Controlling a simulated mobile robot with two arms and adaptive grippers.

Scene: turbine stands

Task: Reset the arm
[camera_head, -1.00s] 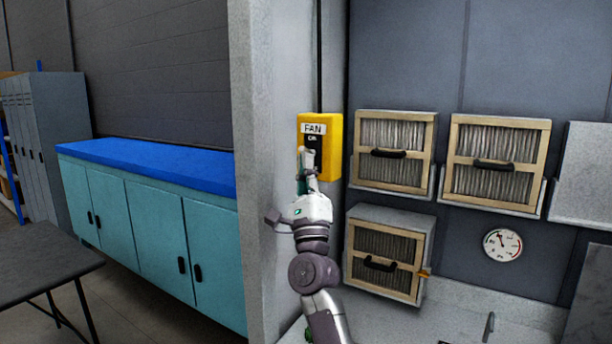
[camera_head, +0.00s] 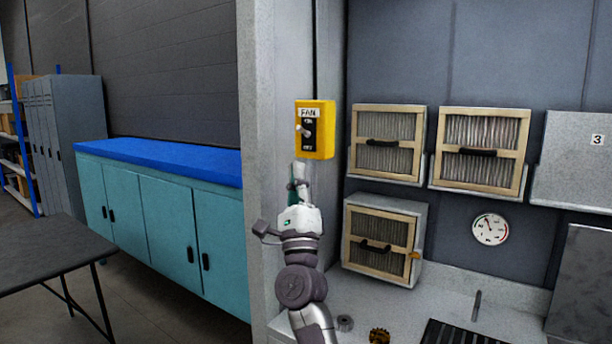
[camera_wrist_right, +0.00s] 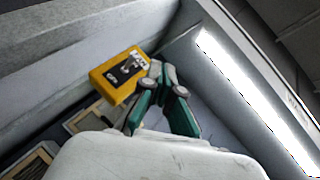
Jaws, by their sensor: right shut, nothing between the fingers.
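My right gripper (camera_head: 301,168) is raised in front of the grey wall post, just below the yellow FAN switch box (camera_head: 315,143). Its fingers are shut and empty, and in the head view they look apart from the box. The box carries a white FAN label and a light toggle lever (camera_head: 303,130) on a dark plate. In the right wrist view the shut green and grey fingers (camera_wrist_right: 158,68) overlap the right edge of the yellow box (camera_wrist_right: 110,84). My left gripper is not in view.
Filter units with pale frames (camera_head: 389,128) hang right of the post, with a lower filter box (camera_head: 380,252) and a round gauge (camera_head: 490,229). Teal cabinets (camera_head: 160,213) with a blue top stand left. A dark table (camera_head: 45,250) is at the far left.

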